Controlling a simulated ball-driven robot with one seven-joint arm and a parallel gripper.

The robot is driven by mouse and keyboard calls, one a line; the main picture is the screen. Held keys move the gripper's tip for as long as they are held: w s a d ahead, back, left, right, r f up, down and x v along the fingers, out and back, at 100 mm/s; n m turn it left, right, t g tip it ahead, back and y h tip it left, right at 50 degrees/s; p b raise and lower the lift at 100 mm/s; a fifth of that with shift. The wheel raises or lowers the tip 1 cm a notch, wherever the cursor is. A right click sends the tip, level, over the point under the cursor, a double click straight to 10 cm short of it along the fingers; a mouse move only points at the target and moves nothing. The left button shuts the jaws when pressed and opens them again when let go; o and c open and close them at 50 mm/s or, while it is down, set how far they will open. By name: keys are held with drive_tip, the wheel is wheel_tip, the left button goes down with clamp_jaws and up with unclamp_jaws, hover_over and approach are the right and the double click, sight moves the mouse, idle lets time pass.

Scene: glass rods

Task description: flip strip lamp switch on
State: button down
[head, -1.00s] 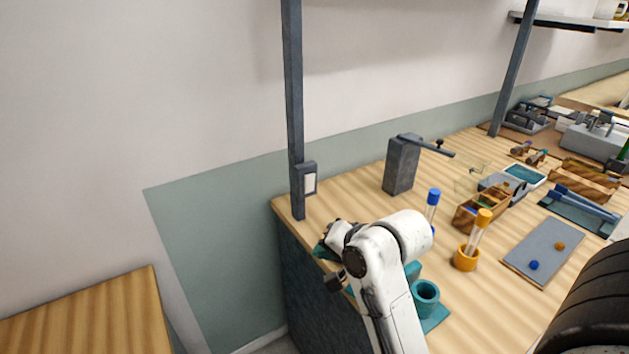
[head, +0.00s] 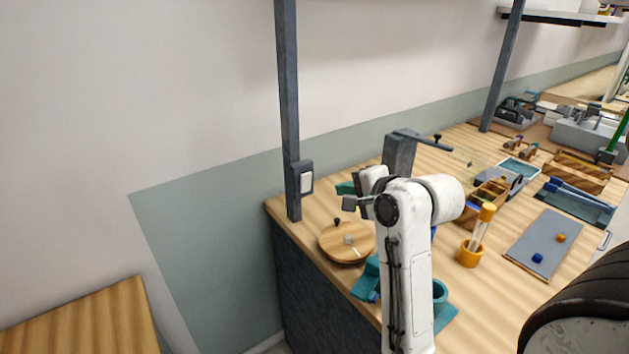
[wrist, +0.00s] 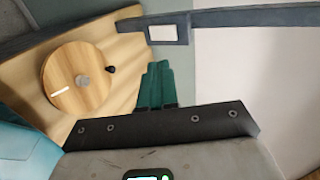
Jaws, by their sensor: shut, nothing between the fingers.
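The lamp switch (head: 306,182) is a white rocker in a dark grey box on the upright post (head: 289,120) at the bench's left back corner. In the wrist view the white rocker (wrist: 162,34) lies ahead of the fingertips, clear of them. I cannot tell which way the rocker is tipped. My gripper (head: 346,188) is raised above the bench to the right of the switch, with a gap between them. Its teal fingers (wrist: 157,70) are together and empty, pointing toward the post. My wrist partly hides the fingers in the head view.
A round wooden disc (head: 346,243) with a dark knob lies on the bench below my gripper. A dark grey stand (head: 400,152) with a side arm is behind my arm. An orange holder (head: 470,253) with a tube stands right. Wall space left of the post is clear.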

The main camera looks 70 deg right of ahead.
approach(307, 176)
wheel_tip(307, 176, down, 4)
drive_tip(key=w, duration=0.2)
drive_tip(key=shift+w+d+r, duration=0.2)
drive_tip(key=shift+w+d, duration=0.2)
drive_tip(key=shift+d, duration=0.15)
drive_tip(key=shift+w+d+r, duration=0.15)
drive_tip(key=shift+w+d, duration=0.25)
drive_tip(key=shift+d, duration=0.2)
drive_tip(key=shift+w+d, duration=0.4)
drive_tip(key=shift+w, duration=0.3)
drive_tip(key=p, duration=0.1)
drive_tip(key=r+p, duration=0.1)
drive_tip(key=p, duration=0.1)
drive_tip(key=shift+w+d, duration=0.1)
drive_tip(key=shift+w, duration=0.15)
drive_tip(key=shift+f, duration=0.35)
